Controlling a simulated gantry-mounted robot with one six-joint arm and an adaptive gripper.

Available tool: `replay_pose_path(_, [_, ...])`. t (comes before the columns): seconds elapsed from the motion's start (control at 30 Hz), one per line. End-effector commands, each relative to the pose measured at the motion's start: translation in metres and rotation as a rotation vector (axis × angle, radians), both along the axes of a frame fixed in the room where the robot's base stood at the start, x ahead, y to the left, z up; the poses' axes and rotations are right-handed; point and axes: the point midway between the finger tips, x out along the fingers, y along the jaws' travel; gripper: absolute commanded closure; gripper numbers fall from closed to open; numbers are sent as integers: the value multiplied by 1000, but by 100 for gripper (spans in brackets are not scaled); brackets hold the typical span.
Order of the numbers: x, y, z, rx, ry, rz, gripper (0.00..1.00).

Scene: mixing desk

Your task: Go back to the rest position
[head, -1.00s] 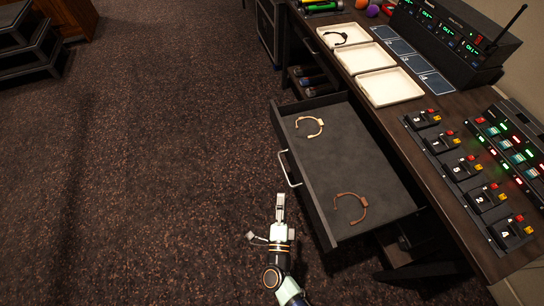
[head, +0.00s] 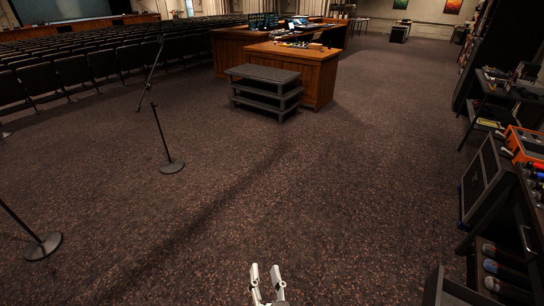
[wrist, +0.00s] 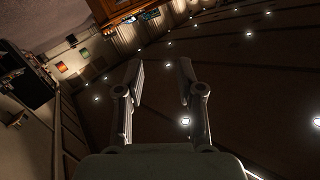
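My gripper (head: 266,283) shows at the bottom middle of the head view, above the carpet, with its two fingers apart. In the wrist view my gripper (wrist: 160,85) is open, with nothing between the fingertips. The wrist camera looks out across the dim room rather than at the desk. A dark corner at the bottom right of the head view (head: 440,290) looks like part of the open drawer; the headset-like loops inside it are out of view.
A wooden console desk (head: 322,75) with a grey stepped stand (head: 264,92) stands at the back. Microphone stands (head: 171,167) are on the left, before rows of seats (head: 75,70). Shelving and a dark case (head: 485,180) line the right. The carpet (head: 300,190) between is clear.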

Motion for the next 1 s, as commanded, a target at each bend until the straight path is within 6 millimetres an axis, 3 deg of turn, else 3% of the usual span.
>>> replay_pose_path(0.03, [-10,7,16,-84,37,14,63])
replay_pose_path(0.27, [-78,-3,50,-379,265,-31,63])
replay_pose_path(0.3, [-77,-4,77,-380,272,-32,63])
replay_pose_path(0.57, [-76,-4,181,-376,275,-33,63])
replay_pose_path(0.9, [-76,-5,351,-373,276,-35,63])
replay_pose_path(1.0, [-76,-5,390,-372,277,-36,63])
